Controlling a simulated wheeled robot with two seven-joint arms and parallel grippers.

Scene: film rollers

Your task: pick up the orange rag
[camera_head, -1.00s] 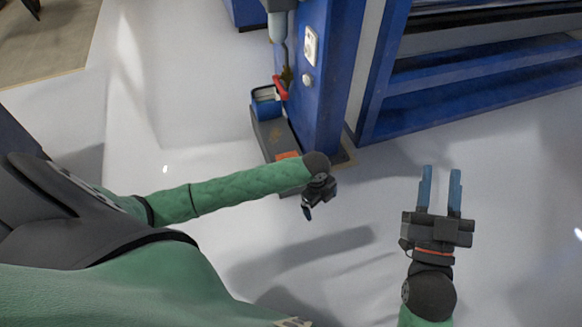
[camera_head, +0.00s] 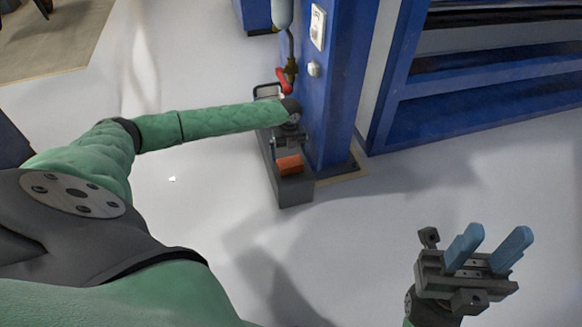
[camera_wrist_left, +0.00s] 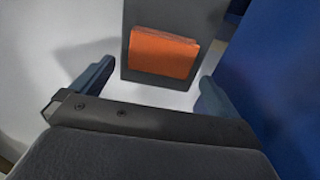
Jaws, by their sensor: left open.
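The orange rag (camera_head: 290,165) lies folded on the near end of the dark grey box (camera_head: 294,190) beside the blue column. In the left wrist view the rag (camera_wrist_left: 163,53) shows as a flat orange block between and beyond the fingers. My left gripper (camera_head: 288,150) is at the box, just behind the rag in the head view, with its fingers partly hidden by the wrist. In the left wrist view its fingers (camera_wrist_left: 152,90) are spread wide with nothing between them. My right gripper (camera_head: 490,250) is open and empty over the floor at the lower right.
The blue column (camera_head: 335,90) stands right beside the box, with a red-handled valve (camera_head: 284,80) near its base. A blue rack (camera_head: 480,95) is further right. Pale floor (camera_head: 200,215) is clear to the left and in front.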

